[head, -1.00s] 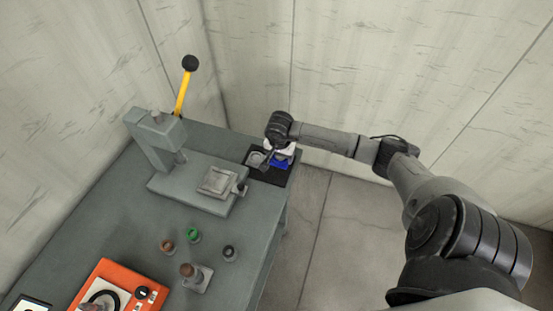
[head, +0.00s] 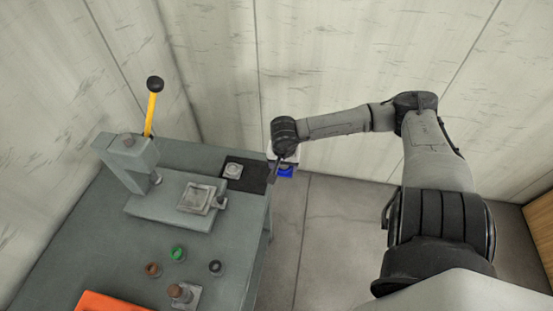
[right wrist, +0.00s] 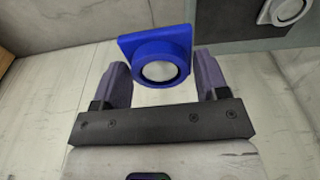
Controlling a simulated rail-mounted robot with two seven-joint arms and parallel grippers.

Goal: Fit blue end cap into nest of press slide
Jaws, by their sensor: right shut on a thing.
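The blue end cap (head: 286,171) is held in my right gripper (head: 283,165), past the right edge of the bench. In the right wrist view the cap (right wrist: 158,55) has a square blue flange and a round pale face, and it sits between the two fingers (right wrist: 162,80). The grey press (head: 128,160) stands on the bench to the left, with its slide (head: 170,210) in front. The square nest (head: 197,197) on the slide looks empty. My left gripper is not in view.
A grey end cap (head: 233,171) lies on a black mat (head: 254,178) at the bench's back right corner. A yellow lever (head: 150,115) rises behind the press. Several small parts, one green (head: 177,253), stand at the front near an orange box (head: 110,303).

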